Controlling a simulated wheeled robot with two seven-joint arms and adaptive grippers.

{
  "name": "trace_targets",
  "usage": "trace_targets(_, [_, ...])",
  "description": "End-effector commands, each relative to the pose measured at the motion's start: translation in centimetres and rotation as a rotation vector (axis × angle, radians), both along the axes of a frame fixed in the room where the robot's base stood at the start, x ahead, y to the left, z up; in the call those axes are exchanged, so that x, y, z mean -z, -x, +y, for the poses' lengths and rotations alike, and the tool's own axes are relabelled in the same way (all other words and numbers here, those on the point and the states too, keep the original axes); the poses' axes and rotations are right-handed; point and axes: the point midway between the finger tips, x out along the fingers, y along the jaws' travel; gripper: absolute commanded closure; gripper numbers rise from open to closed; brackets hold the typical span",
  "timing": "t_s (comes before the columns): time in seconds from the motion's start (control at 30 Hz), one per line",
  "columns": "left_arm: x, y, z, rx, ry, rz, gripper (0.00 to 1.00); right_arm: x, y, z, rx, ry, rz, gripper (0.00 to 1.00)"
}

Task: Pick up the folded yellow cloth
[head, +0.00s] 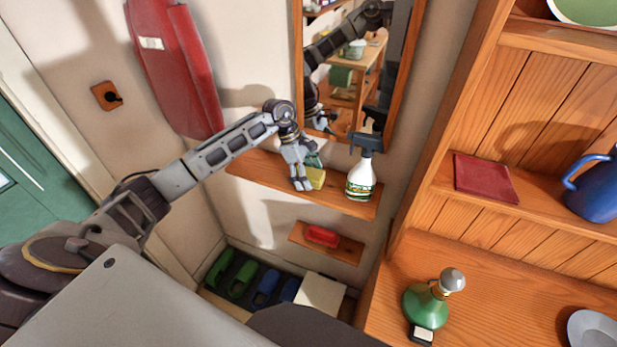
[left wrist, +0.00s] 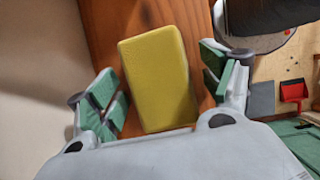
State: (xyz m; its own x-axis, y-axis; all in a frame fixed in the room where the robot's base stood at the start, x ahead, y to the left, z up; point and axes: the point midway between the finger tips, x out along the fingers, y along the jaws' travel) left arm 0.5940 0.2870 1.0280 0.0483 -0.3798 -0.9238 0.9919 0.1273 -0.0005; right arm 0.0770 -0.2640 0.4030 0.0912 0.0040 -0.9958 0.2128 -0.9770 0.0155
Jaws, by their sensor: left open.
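The folded yellow cloth (head: 316,178) lies on a narrow wooden shelf (head: 256,170) under the mirror. In the left wrist view the cloth (left wrist: 158,75) is a yellow block with rounded edges, lying between my open fingers. My left gripper (head: 301,182) is at the shelf, just left of the cloth in the head view and partly in front of it. In the left wrist view the left gripper (left wrist: 160,90) has a finger on each side of the cloth, with a gap on both sides. My right gripper is not in view.
A white spray bottle (head: 361,178) with a dark head stands close to the right of the cloth. A mirror (head: 345,75) hangs above the shelf. A smaller shelf below holds a red object (head: 322,236). A red hanging item (head: 175,70) is on the wall to the left.

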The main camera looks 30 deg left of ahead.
Motion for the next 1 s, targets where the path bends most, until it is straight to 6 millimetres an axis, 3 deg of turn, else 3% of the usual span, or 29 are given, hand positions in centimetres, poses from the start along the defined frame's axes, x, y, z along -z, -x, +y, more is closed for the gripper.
trace_targets(0.27, [-0.02, 0.0, 0.01, 0.0, 0.0, 0.0, 0.21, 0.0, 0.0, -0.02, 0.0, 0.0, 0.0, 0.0])
trace_targets(0.63, [0.12, 0.01, 0.02, 0.0, -0.001, 0.0, 0.67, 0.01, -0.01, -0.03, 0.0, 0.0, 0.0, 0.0])
trace_targets(1.0, [0.33, 0.07, 0.02, 0.0, -0.003, 0.004, 0.67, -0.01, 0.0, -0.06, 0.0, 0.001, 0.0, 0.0])
